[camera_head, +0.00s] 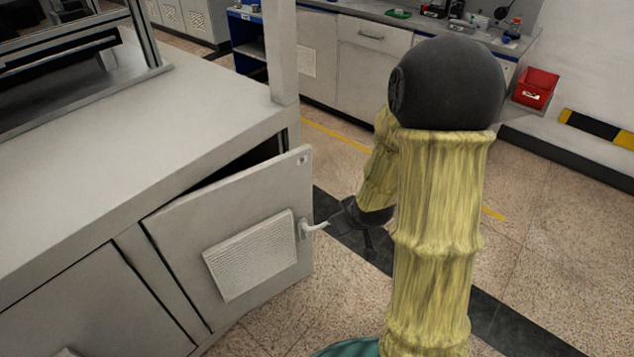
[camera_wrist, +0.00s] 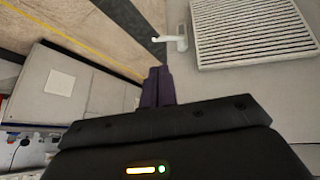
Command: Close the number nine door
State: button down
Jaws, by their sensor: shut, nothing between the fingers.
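The cabinet door (camera_head: 190,235) under the grey worktop stands partly open, with a dark gap along its top edge. It has a white louvred vent (camera_head: 250,257) and a pale lever handle (camera_head: 312,228) near its free edge. The number label on it is too small to read. My gripper (camera_head: 338,221) is beside the handle, close to its tip; I cannot tell if they touch in the head view. In the wrist view the shut fingers (camera_wrist: 158,86) point toward the door, with the handle (camera_wrist: 172,40) a little beyond them and apart. The gripper holds nothing.
The worktop (camera_head: 120,130) and a post (camera_head: 283,60) stand above the door. Another closed cabinet door (camera_head: 80,310) is at the lower left. A counter with cabinets (camera_head: 370,65) and a red bin (camera_head: 536,87) are at the back.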

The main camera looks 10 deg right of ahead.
aim_at(311, 179)
jog(key=w+d+f+n+t+y+p, duration=0.1)
jog(key=w+f+t+y+p, duration=0.3)
jog(key=t, duration=0.6)
jog(key=d+y, duration=0.1)
jog(key=y, duration=0.1)
jog(key=shift+w+y, duration=0.3)
jog(key=shift+w, duration=0.05)
jog(key=x, duration=1.4)
jog(key=shift+w+r+p, duration=0.1)
jog(key=shift+r+p, duration=0.05)
jog(key=shift+p, duration=0.15)
